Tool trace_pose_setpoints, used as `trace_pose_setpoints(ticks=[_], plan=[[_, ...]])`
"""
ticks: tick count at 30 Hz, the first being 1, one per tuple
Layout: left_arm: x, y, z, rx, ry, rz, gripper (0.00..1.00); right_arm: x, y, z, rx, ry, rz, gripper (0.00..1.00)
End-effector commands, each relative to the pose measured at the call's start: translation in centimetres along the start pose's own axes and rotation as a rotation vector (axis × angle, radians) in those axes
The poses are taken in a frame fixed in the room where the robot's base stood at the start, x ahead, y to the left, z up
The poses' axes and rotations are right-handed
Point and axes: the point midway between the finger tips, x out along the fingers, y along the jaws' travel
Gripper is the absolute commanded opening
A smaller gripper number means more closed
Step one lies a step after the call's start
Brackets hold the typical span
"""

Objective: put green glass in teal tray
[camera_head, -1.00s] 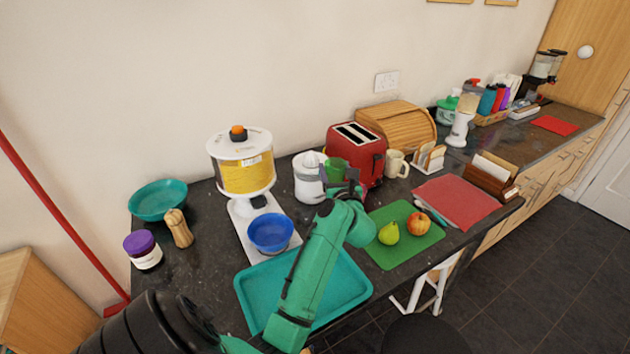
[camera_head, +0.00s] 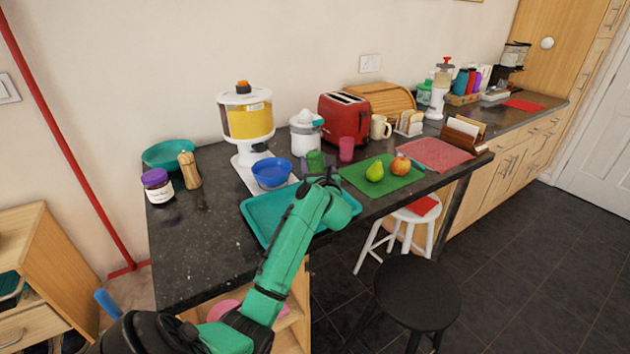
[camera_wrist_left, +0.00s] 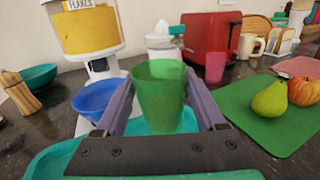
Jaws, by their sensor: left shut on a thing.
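The green glass (camera_head: 315,160) is held upright by my left gripper (camera_head: 318,174). In the left wrist view the green glass (camera_wrist_left: 159,97) stands between the two fingers of the left gripper (camera_wrist_left: 162,112), which is shut on it. The teal tray (camera_head: 257,217) lies on the dark counter, partly hidden by my green left arm. In the left wrist view the tray (camera_wrist_left: 50,162) shows below and behind the glass, which appears over its far part. I cannot tell whether the glass touches the tray. My right gripper is not in view.
A blue bowl (camera_head: 271,172) on a white base sits behind the tray. A green board (camera_head: 372,187) with a pear (camera_head: 375,171) and an apple (camera_head: 401,164) lies to the right. A pink cup (camera_head: 346,149) stands near the red toaster (camera_head: 344,116).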

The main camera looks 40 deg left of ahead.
Motion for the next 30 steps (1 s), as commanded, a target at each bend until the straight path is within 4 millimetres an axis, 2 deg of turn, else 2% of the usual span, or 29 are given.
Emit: trace_pose_setpoints(ticks=[4,9,20,21,23,30], plan=[[0.0,0.0,-2.5,0.001,0.0,0.0,0.1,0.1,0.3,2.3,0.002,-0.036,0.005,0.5],[0.0,-0.1,-5.7,0.001,0.0,-0.001,0.1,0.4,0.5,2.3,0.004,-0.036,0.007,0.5],[0.0,-0.1,-6.3,-0.002,-0.002,0.0,0.1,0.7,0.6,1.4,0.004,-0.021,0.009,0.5],[0.0,-0.1,-6.3,-0.002,-0.001,0.0,0.79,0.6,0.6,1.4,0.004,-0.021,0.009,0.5],[0.0,0.0,-6.2,-0.002,-0.001,0.0,1.0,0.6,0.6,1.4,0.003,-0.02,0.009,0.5],[0.0,0.0,-6.0,-0.001,-0.002,0.0,1.0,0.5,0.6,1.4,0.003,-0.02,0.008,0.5]])
